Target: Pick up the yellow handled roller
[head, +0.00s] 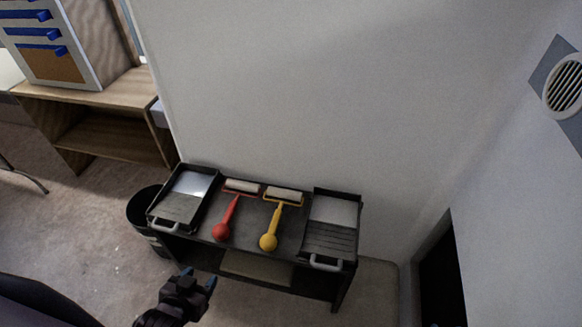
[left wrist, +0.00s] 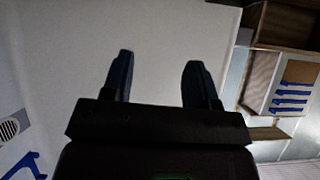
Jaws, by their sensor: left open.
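The yellow handled roller (head: 272,228) lies on the top of a low black cart (head: 292,236) in the head view. Its white roller sleeve points to the wall and its round handle end lies toward the front edge. A red handled roller (head: 227,217) lies just left of it. My left gripper (head: 198,278) is in front of the cart, below and left of the yellow roller, apart from it. It is open and empty; its two fingers also show apart in the left wrist view (left wrist: 158,80). My right gripper is not in view.
A paint tray (head: 167,225) stands at the cart's left end and another tray (head: 309,255) at its right end. A black bin (head: 142,205) stands left of the cart. A white wall (head: 330,90) is close behind. A wooden shelf unit (head: 75,100) stands at upper left.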

